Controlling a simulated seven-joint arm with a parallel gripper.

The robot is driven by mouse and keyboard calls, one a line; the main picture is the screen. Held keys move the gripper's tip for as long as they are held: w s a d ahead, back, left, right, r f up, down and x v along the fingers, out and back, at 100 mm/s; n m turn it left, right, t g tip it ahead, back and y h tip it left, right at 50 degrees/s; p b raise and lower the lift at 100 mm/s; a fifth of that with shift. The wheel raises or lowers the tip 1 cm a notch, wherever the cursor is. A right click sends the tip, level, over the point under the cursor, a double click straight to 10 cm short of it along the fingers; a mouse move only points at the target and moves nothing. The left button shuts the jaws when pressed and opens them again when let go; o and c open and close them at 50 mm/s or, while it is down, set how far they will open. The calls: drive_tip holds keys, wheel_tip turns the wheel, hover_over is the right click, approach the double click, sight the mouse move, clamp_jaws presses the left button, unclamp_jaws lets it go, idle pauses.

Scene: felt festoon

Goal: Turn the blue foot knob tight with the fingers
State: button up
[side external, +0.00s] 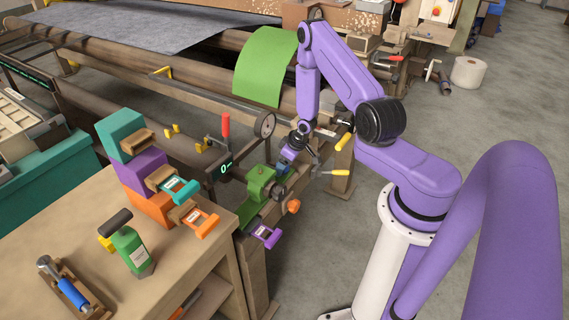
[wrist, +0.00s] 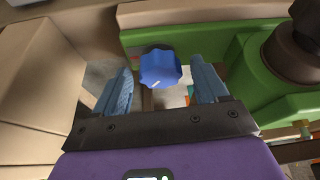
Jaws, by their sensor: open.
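The blue foot knob (wrist: 160,68) shows in the wrist view. My gripper (wrist: 160,85) is open, with one blue-grey finger to the left of the knob and one to the right. A gap shows on each side, so neither finger appears to touch it. In the side external view my gripper (side external: 288,158) is at the green machine (side external: 260,184), and the knob cannot be made out there.
A dark round knob (wrist: 308,30) stands on the green body at right. A pale beige block (wrist: 35,85) is close at left. In the side external view, a yellow-handled lever (side external: 335,172), an orange knob (side external: 293,206) and a purple-handled part (side external: 265,236) are near my gripper.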

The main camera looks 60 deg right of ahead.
drive_tip(key=c, duration=1.1)
drive_tip(key=shift+o, duration=0.2)
drive_tip(key=shift+m, duration=0.3)
drive_tip(key=m+h, duration=0.1)
drive_tip(key=m, duration=0.1)
drive_tip(key=m+h, duration=0.1)
drive_tip(key=m, duration=0.1)
drive_tip(key=shift+a+m, duration=0.2)
drive_tip(key=shift+m, duration=0.1)
drive_tip(key=m, duration=0.2)
drive_tip(key=m+g+h, duration=0.1)
drive_tip(key=m, duration=0.2)
drive_tip(key=shift+w+a+g+h, duration=0.15)
drive_tip(key=shift+g+h, duration=0.15)
drive_tip(key=o, duration=1.1)
drive_tip(key=shift+c, duration=0.2)
